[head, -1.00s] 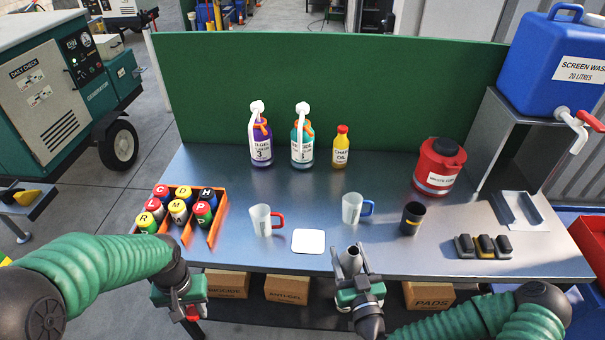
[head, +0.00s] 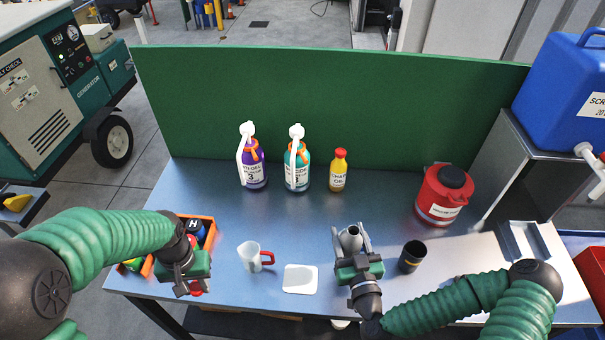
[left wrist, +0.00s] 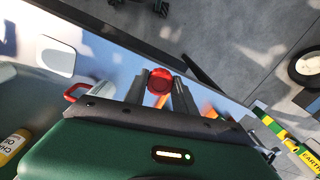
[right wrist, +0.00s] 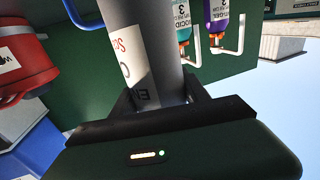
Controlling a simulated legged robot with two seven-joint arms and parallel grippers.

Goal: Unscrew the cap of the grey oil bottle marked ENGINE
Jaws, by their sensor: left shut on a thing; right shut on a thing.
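The grey bottle (right wrist: 140,45) is held between the fingers of my right gripper (head: 353,242), near the table's front edge. Its white label shows in the right wrist view, with only "EN" of the larger word readable. In the head view its top looks like a narrow neck with a dark opening. My left gripper (head: 190,285) is shut on a round red cap (left wrist: 160,80), seen between its fingertips in the left wrist view. The left gripper is at the front left, by the orange crate (head: 207,240), well apart from the bottle.
A clear mug with a red handle (head: 249,256), a white pad (head: 300,279) and a dark cup (head: 411,256) stand near the front. Purple (head: 252,172), teal (head: 297,176) and yellow (head: 338,175) bottles and a red container (head: 440,204) stand behind. The table's middle is clear.

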